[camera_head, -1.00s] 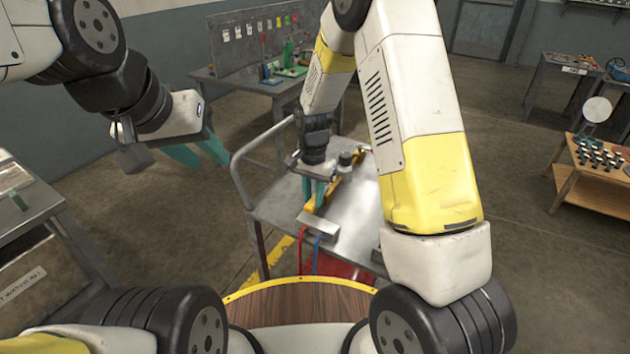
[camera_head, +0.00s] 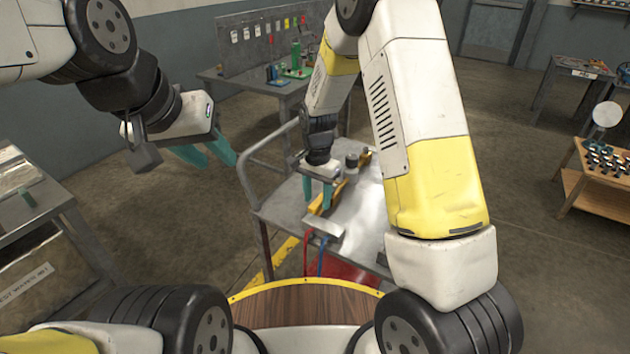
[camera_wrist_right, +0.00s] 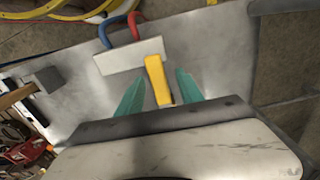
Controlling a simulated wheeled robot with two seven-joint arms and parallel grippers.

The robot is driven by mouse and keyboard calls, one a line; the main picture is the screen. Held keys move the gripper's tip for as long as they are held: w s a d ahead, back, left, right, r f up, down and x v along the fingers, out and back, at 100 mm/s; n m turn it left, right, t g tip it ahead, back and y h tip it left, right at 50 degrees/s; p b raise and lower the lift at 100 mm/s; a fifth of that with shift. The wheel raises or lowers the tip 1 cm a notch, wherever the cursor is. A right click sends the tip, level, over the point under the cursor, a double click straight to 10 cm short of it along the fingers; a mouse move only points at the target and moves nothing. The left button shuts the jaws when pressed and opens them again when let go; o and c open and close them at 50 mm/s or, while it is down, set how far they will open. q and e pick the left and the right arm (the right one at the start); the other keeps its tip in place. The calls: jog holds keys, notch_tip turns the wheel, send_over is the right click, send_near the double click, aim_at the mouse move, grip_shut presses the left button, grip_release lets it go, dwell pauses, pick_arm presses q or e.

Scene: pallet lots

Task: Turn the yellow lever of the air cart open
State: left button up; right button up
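The air cart (camera_head: 357,222) is a grey metal cart with a tube handrail in the middle of the head view. A pale block (camera_head: 324,228) with a red and a blue hose sits at its near end. It also shows in the right wrist view (camera_wrist_right: 128,56). The yellow lever (camera_wrist_right: 157,80) extends from this block toward my right gripper (camera_wrist_right: 160,80). The right gripper's teal fingers are apart, one on each side of the lever, with visible gaps. In the head view the right gripper (camera_head: 317,198) points down over the cart. My left gripper (camera_head: 219,160) is open and empty, left of the cart.
A workbench with a pegboard (camera_head: 265,45) stands behind the cart. A wooden table with dark parts (camera_head: 592,195) is at right. A grey bench (camera_head: 45,205) is at left. Open floor lies right of the cart.

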jog(key=shift+r, duration=0.1)
notch_tip(320, 180, up, 8)
jog(key=shift+f, duration=0.2)
dwell(0.4)
notch_tip(320, 180, up, 9)
jog(key=n+t+y, duration=0.1)
jog(key=n, duration=0.1)
send_over(317, 201)
jog(key=s+d, duration=0.3)
jog(key=s, duration=0.1)
jog(key=s+d+r+n+t, duration=0.2)
jog(key=s+r, duration=0.4)
jog(key=s, duration=0.3)
jog(key=s+d+r+n+t+y, duration=0.1)
jog(key=s+d+r+n+t, duration=0.2)
jog(key=s, duration=0.6)
notch_tip(317, 201, up, 3)
jog(key=shift+s+d+f+n, duration=0.15)
jog(key=shift+d+n, duration=0.15)
jog(key=shift+d, duration=0.95)
